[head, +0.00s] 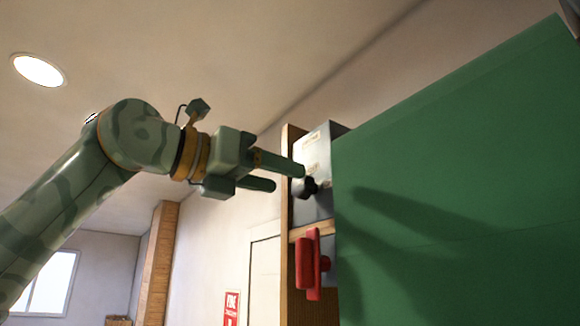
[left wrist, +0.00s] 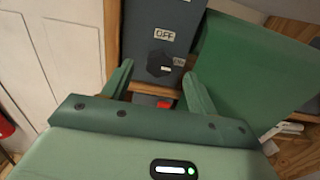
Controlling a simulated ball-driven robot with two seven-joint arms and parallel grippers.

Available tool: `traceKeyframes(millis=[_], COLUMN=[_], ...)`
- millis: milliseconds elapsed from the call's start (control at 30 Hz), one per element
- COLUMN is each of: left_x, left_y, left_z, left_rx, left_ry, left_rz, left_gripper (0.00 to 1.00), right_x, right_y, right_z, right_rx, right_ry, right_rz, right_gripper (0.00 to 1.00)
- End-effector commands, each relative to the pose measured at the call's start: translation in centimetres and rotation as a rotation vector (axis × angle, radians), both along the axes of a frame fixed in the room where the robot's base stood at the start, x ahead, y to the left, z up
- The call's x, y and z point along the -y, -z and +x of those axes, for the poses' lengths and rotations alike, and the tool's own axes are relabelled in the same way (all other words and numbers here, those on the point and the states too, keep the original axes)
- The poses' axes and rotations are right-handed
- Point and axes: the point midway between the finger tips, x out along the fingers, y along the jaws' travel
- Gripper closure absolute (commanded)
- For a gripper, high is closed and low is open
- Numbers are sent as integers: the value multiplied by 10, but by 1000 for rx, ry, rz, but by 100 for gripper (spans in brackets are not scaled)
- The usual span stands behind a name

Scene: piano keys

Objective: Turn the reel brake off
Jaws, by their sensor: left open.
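A grey box (head: 321,148) is mounted on a wooden post, with a black knob (head: 309,187) on its face. In the left wrist view the box (left wrist: 150,20) carries an OFF label (left wrist: 164,34) above the dark knob (left wrist: 159,64), and a small, partly hidden label sits to the knob's right. My left gripper (head: 289,178) is open, its fingers pointing at the box. One fingertip overlaps the box near the knob in the head view; I cannot tell whether it touches. In the left wrist view the knob lies between and beyond the fingers (left wrist: 158,80). My right gripper is not in view.
A red handle (head: 311,263) sits below the box on the same post (head: 287,220). A large green panel (head: 450,170) stands close on the right of the box. A red sign (head: 231,308) and a door are behind. The space left of the post looks free.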

Motion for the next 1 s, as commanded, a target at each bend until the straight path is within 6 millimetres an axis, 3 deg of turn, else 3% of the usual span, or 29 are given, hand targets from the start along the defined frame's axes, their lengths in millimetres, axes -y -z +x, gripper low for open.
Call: traceKeyframes(millis=[200,533,567,700,1000], left_x=[23,26,26,26,26], left_y=[-1,1,1,1,1], left_z=[17,20,20,20,20], left_rx=[-1,0,0,0,-15], left_ry=[0,-1,0,0,-1], left_rz=[0,0,0,0,-11], left_gripper=[42,42,44,83,85], right_x=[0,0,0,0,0], right_y=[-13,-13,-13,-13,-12], right_z=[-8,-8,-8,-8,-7], right_rx=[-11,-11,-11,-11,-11], right_ry=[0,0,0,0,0], right_rz=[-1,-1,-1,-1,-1], right_gripper=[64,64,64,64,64])
